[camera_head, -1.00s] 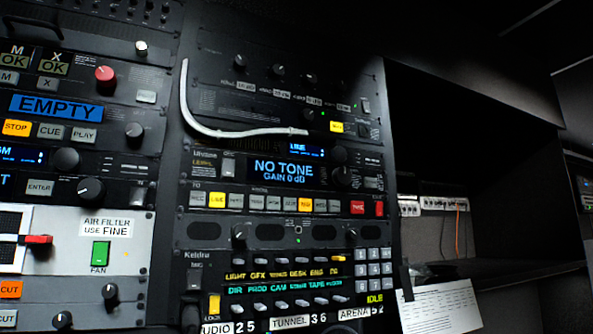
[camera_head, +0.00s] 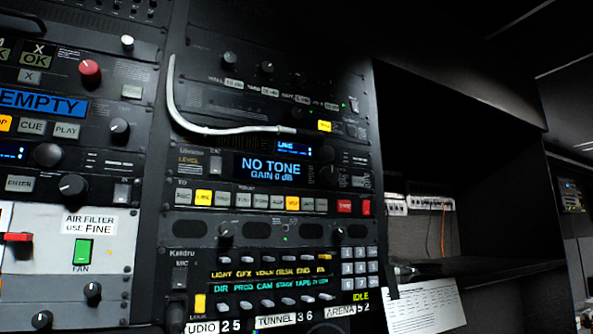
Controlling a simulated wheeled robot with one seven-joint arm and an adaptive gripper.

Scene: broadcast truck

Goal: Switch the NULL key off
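I cannot read a NULL label on any key, so I cannot tell which key it is. The unit with the NO TONE display (camera_head: 270,167) has a row of keys below it. Two keys in that row glow yellow, a left one (camera_head: 204,197) and a right one (camera_head: 293,203); a red key (camera_head: 344,206) is at its right. Another yellow key (camera_head: 325,126) is lit on the panel above, and one more (camera_head: 199,302) at the lower left of the keypad panel. My gripper is not in view.
A white bent gooseneck (camera_head: 180,118) stands out in front of the upper panel. A left rack holds a green FAN switch (camera_head: 83,251) and a red knob (camera_head: 90,68). At right are a dark open bay, a shelf (camera_head: 500,273) and a white paper sheet (camera_head: 425,307).

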